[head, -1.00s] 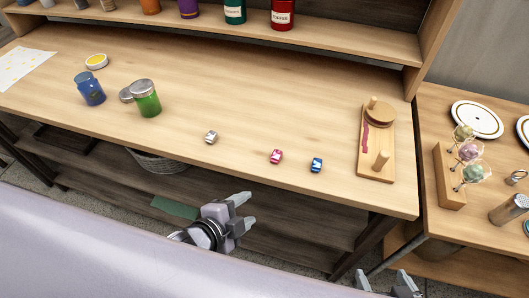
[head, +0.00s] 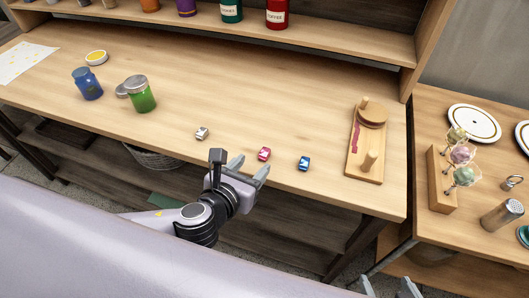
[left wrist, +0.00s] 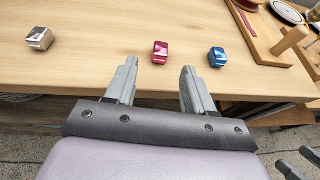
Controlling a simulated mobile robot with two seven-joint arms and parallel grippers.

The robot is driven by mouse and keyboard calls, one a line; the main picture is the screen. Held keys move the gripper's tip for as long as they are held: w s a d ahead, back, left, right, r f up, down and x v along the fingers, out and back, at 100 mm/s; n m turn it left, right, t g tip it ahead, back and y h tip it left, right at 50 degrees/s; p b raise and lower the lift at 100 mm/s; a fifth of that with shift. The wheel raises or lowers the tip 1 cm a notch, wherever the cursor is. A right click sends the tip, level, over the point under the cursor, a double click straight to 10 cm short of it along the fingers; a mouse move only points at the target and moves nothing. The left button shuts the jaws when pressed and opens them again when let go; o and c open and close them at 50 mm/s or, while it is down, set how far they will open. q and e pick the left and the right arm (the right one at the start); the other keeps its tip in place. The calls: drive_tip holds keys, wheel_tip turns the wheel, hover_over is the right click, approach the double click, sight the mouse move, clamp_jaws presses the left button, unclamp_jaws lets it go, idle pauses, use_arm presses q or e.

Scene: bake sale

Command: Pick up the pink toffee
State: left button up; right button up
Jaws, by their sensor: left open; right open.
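The pink toffee (head: 264,154) lies on the wooden table near its front edge, between a silver toffee (head: 202,133) and a blue toffee (head: 304,163). My left gripper (head: 250,170) is open and empty at the table's front edge, just in front of the pink toffee and apart from it. In the left wrist view the pink toffee (left wrist: 160,52) sits ahead of the gap between the open fingers (left wrist: 158,82). My right gripper (head: 392,287) shows only its fingertips at the bottom edge, open and empty.
A wooden board with a roller and pegs (head: 353,160) stands right of the toffees. A green jar (head: 141,98) and a blue jar (head: 88,86) stand to the left. The table (head: 225,85) behind the toffees is clear. A side table with plates is at right.

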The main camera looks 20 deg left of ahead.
sight(262, 156)
use_arm(q)
drive_tip(key=x, duration=0.5)
drive_tip(key=c, duration=0.8)
